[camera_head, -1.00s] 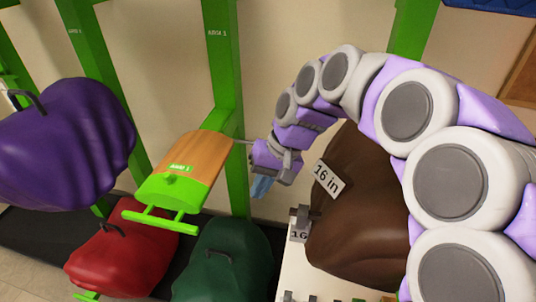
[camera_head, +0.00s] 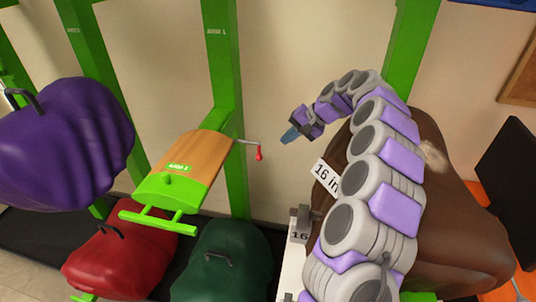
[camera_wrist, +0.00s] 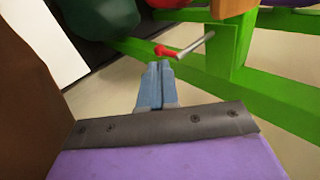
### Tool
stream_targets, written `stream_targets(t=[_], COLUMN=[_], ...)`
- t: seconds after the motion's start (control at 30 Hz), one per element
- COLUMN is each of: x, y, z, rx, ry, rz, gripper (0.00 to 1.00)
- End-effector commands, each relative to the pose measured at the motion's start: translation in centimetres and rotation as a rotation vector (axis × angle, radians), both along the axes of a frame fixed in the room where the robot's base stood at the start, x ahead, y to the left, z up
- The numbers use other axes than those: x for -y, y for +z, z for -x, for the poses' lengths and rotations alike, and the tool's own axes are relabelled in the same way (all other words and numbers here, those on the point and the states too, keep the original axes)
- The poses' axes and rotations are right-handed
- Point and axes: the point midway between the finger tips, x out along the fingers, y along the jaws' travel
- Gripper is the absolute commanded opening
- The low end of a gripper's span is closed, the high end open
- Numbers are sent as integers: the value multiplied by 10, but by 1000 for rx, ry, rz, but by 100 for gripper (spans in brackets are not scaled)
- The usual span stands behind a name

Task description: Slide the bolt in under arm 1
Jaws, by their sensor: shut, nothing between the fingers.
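The bolt (camera_head: 248,141) is a thin grey rod with a red handle end hanging down. It sticks out to the right at the back end of arm 1 (camera_head: 207,152), beside the green post. Arm 1 has a wooden top and a green front with a label. How far the bolt sits under the arm cannot be told. My gripper (camera_head: 289,136) is shut and empty, to the right of the red handle and apart from it. In the wrist view, the bolt (camera_wrist: 190,45) lies just beyond my blue fingertips (camera_wrist: 155,68).
A purple saddle (camera_head: 65,145) hangs at left; red (camera_head: 120,255) and dark green (camera_head: 222,262) saddles sit low. A brown saddle (camera_head: 450,220) with a "16 in" tag (camera_head: 326,177) stands behind my arm at right. Green posts (camera_head: 225,60) rise behind.

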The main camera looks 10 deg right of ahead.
Motion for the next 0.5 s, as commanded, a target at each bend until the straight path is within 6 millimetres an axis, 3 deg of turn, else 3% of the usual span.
stream_targets(t=[0.1,0.23,0.5], x=[20,31,22], y=[-15,-20,-39], z=[-12,-18,-26], rx=[-1,2,-2], ry=[-48,-74,-77], rz=[1,3,3], gripper=[0,0,0])
